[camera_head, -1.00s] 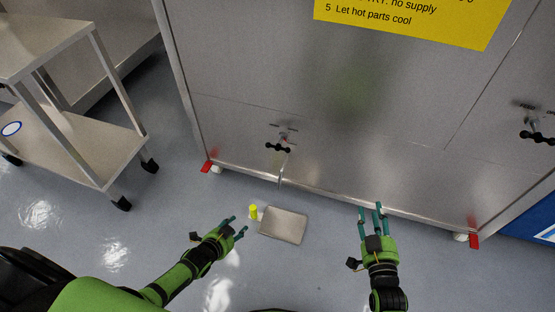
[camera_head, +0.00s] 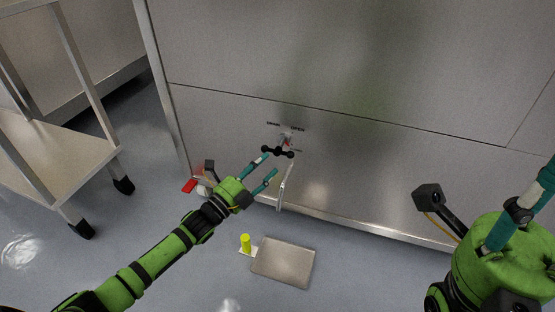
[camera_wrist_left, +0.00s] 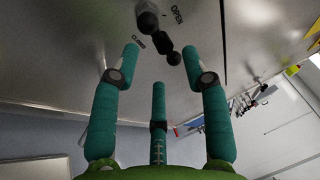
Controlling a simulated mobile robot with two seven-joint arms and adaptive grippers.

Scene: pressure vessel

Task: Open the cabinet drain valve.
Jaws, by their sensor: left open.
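The drain valve has a black lobed handle (camera_head: 278,152) low on the steel cabinet front (camera_head: 340,150), with small lettering around it. A spout pipe (camera_head: 285,188) hangs below it. My left gripper (camera_head: 269,164) is open, its fingertips close to the handle, just below and left of it in the head view. Contact cannot be told. My right gripper (camera_head: 520,215) is at the right edge, partly cut off, away from the valve.
A shallow metal tray (camera_head: 284,262) lies on the floor below the spout, with a yellow cylinder (camera_head: 245,243) beside it. A steel cart (camera_head: 60,160) stands at the left. A red tag (camera_head: 190,186) is at the cabinet's lower left corner.

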